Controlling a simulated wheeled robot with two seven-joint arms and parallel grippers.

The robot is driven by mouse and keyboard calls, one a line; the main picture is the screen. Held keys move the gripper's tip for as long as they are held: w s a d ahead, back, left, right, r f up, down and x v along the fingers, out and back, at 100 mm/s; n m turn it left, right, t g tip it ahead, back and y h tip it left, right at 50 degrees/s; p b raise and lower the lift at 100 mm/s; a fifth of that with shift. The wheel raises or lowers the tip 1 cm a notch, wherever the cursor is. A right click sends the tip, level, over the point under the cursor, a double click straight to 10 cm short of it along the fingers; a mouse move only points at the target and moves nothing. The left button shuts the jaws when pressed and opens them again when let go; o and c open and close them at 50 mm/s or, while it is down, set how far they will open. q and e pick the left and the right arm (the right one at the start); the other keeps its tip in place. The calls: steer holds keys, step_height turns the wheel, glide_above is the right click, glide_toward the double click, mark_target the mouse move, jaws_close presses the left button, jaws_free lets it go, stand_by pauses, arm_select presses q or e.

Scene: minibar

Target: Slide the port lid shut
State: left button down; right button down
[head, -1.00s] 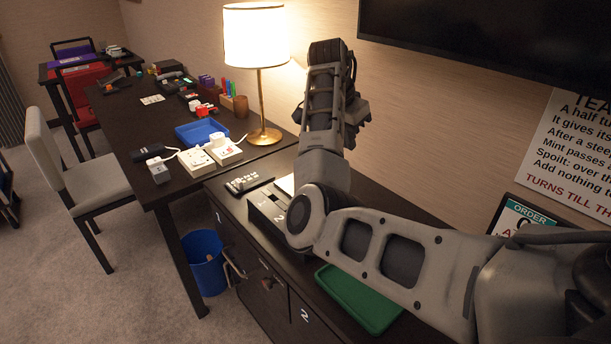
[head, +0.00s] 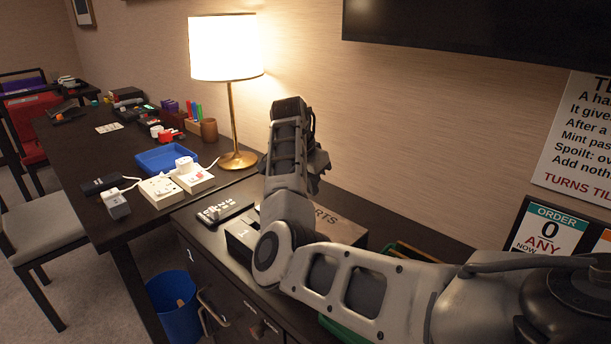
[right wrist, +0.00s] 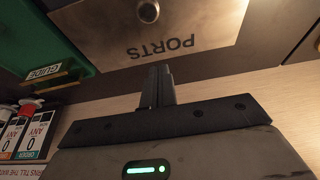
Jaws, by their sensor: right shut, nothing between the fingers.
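The ports box (head: 343,228) stands on the dark cabinet, its brown-grey face lettered PORTS partly hidden behind my right arm. In the right wrist view the PORTS face (right wrist: 195,25) appears upside down at the top, with a round metal knob or button (right wrist: 148,11) on it. My right gripper (right wrist: 157,72) is shut and empty, its fingertips just short of that face in the picture; I cannot tell if they touch. In the head view my arm hides the fingertips. I cannot make out the port lid's position. My left gripper is out of view.
A dark block marked 1 (head: 240,238) and a remote-like pad (head: 225,211) lie left of the box. A green tray (right wrist: 65,35) with a GUIDE label is beside it. The lamp (head: 232,110) and wall stand behind. Order cards (head: 548,232) are at right.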

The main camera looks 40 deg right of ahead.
steer(key=x, duration=0.4)
steer(key=a, duration=0.3)
steer(key=shift+s+a, duration=0.1)
steer(key=shift+a, duration=0.35)
